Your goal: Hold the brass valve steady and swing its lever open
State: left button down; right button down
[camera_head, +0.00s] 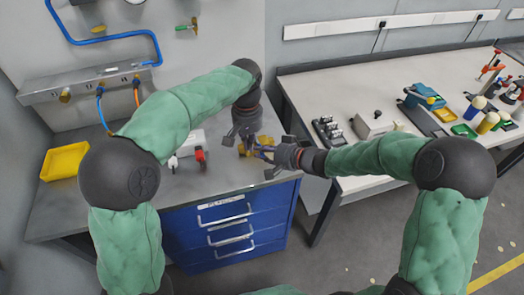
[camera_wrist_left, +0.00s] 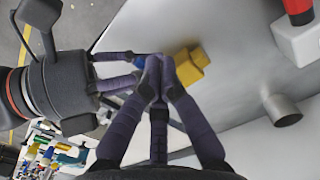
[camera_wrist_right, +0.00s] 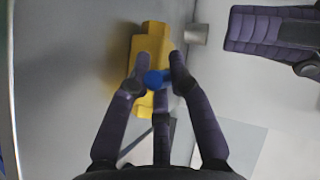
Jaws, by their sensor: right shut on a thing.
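The brass valve (camera_head: 265,141) is on the grey bench top near its right end. It shows yellow in the left wrist view (camera_wrist_left: 192,66) and the right wrist view (camera_wrist_right: 150,45). Its blue lever (camera_wrist_right: 155,79) lies between the fingertips of my right gripper (camera_wrist_right: 160,72), which is shut on it from the right side. My left gripper (camera_wrist_left: 158,70) points down from above, beside the valve. Its fingertips are together, in front of the valve in its wrist view, and I see nothing between them. The fingers hide part of the valve and lever.
A yellow bin (camera_head: 64,161) stands at the bench's left. A red-and-white item (camera_head: 200,155) stands left of the valve. Blue drawers (camera_head: 225,228) are below. A gap separates this bench from the white table (camera_head: 350,85) with tools at right.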

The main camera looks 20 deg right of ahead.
aim_at(258, 145)
pick_arm(q)
jog(key=w+d+r+m+t+h, duration=0.1)
jog(key=w+d+r+m+t, duration=0.1)
jog(key=w+d+r, duration=0.25)
jog(key=shift+a+f, duration=0.2)
jog(key=shift+f, duration=1.25)
jog(key=shift+a+f, duration=0.2)
jog(key=shift+f, duration=1.2)
jog(key=shift+f, duration=0.9)
jog(key=shift+f, duration=0.2)
jog(key=shift+s+a+f, duration=0.1)
jog(key=shift+a+f, duration=0.05)
jog(key=shift+f, duration=0.5)
jog(key=shift+s+a+f, duration=0.1)
jog(key=shift+f, duration=0.55)
jog(key=shift+s+f, duration=0.15)
jog(key=shift+f, duration=0.35)
jog(key=shift+w+d+r, duration=0.15)
jog(key=shift+r, duration=1.5)
jog(key=shift+w+d+r, duration=0.1)
jog(key=shift+w+r, duration=0.05)
jog(key=shift+r, duration=1.5)
